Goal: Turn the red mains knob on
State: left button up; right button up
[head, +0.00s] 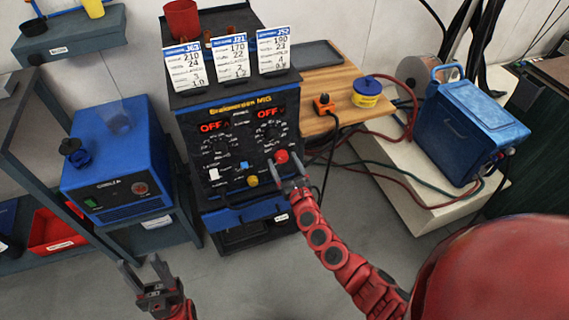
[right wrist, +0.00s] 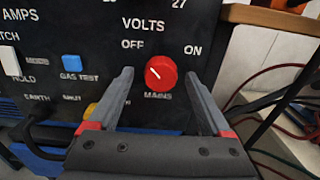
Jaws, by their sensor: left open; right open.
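The red mains knob (head: 282,156) is at the lower right of the blue and black welder's front panel (head: 240,150). In the right wrist view the knob (right wrist: 160,74) has a white mark pointing up and left, toward the OFF label; ON is printed to its upper right. Both displays on the panel read OFF. My right gripper (head: 288,168) is open, its fingertips to either side of the knob in the picture; I see no contact. My left gripper (head: 139,261) is open and empty, low at the left, away from the panel.
A blue test button (right wrist: 71,63), a white switch (right wrist: 8,61) and a yellow knob (head: 252,181) are left of the mains knob. Cards (head: 228,58) stand on the welder. A wooden bench (head: 335,100) and cables are to the right.

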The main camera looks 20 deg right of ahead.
grip_shut()
dwell(0.5)
jog(key=shift+f+m, duration=0.1)
jog(key=shift+m, duration=0.3)
jog(key=m+b, duration=0.2)
jog(key=shift+m, duration=0.4)
jog(key=m+b, duration=0.2)
jog(key=m, duration=0.3)
jog(key=m+b, duration=0.1)
jog(key=m, duration=0.4)
jog(key=shift+d, duration=0.1)
jog(key=m, duration=0.4)
jog(key=shift+b, duration=0.35)
jog(key=shift+m, duration=0.3)
